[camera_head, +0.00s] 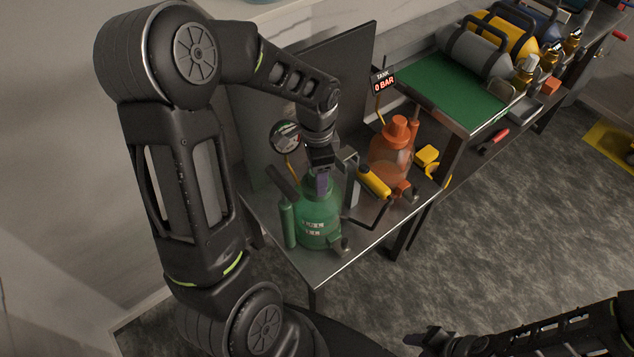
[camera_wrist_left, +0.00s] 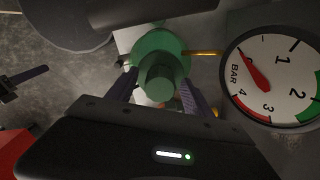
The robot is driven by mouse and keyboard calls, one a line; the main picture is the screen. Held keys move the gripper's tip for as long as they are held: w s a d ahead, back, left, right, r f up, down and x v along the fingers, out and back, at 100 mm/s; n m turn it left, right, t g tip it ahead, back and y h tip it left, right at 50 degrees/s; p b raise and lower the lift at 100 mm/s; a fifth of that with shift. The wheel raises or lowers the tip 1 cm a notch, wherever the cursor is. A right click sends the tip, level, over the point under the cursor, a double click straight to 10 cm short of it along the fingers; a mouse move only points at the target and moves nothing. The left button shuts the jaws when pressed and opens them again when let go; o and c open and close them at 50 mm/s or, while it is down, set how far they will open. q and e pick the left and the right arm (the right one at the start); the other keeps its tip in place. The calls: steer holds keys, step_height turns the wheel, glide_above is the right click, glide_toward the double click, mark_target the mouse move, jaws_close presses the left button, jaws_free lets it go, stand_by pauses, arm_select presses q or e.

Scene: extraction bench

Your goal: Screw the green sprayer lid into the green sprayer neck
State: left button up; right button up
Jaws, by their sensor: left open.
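The green sprayer (camera_head: 318,222) stands upright on the near end of the metal bench. My left gripper (camera_head: 321,187) points down over its top and hides the neck in the head view. In the left wrist view a green cylindrical part with a wider green disc around it, apparently the green lid (camera_wrist_left: 160,84), sits between the fingers. My left gripper (camera_wrist_left: 160,98) is open, a finger on each side of it. Whether the fingers touch it, and how the lid sits in the neck, I cannot tell. My right gripper (camera_head: 424,338) is low at the bottom right, away from the bench.
A round gauge (camera_head: 286,137) stands close behind the green sprayer; its dial (camera_wrist_left: 275,78) fills the right of the wrist view. An orange sprayer (camera_head: 391,150) and a yellow-handled wand (camera_head: 374,182) are to the right. A "0 BAR" display (camera_head: 384,82) stands behind.

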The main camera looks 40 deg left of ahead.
arm_select(q)
steer(key=n+b, duration=0.1)
steer(key=n, duration=0.7)
steer(key=shift+n, duration=0.3)
steer(key=n, duration=0.3)
steer(key=shift+n, duration=0.4)
steer(key=n, duration=0.4)
jaws_close()
